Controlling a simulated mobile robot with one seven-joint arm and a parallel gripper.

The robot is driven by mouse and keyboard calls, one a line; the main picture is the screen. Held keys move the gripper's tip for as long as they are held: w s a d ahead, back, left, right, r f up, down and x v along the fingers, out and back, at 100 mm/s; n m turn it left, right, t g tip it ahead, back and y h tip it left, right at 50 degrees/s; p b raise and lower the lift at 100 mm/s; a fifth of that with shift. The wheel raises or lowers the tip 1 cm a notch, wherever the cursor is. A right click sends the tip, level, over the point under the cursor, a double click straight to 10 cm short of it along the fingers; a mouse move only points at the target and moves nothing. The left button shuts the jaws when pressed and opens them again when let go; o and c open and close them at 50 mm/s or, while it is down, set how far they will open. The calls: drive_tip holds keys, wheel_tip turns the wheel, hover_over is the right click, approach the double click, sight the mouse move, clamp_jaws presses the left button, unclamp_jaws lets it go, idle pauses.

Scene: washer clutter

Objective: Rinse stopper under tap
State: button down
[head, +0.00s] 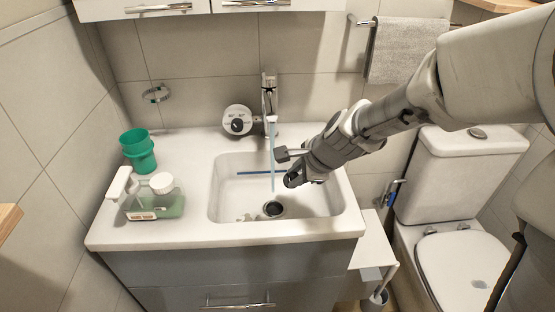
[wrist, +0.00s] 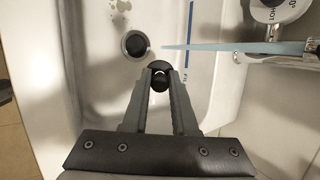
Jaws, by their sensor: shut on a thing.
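The stopper (wrist: 158,67) is a small dark round piece between the fingertips of my gripper (wrist: 159,84) in the wrist view. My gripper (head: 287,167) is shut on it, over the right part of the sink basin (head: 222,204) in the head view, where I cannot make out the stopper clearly. The chrome tap (head: 268,97) is running. Its pale blue water stream (head: 272,160) falls just left of my fingers, and in the wrist view the stream (wrist: 240,46) passes close beside the stopper. I cannot tell whether water touches it.
The open drain (head: 273,209) lies in the basin floor, near a blue line (head: 250,172). A green cup (head: 138,150) and a soap caddy (head: 155,204) stand on the left counter. A round dial (head: 237,121) is beside the tap. A toilet (head: 465,160) stands right.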

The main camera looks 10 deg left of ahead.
idle(0.4)
drive_tip(key=s+d+r+p, duration=0.1)
drive_tip(key=s+d+r, duration=0.2)
drive_tip(key=s+r, duration=0.1)
idle(0.5)
drive_tip(key=shift+s, duration=0.1)
idle(0.4)
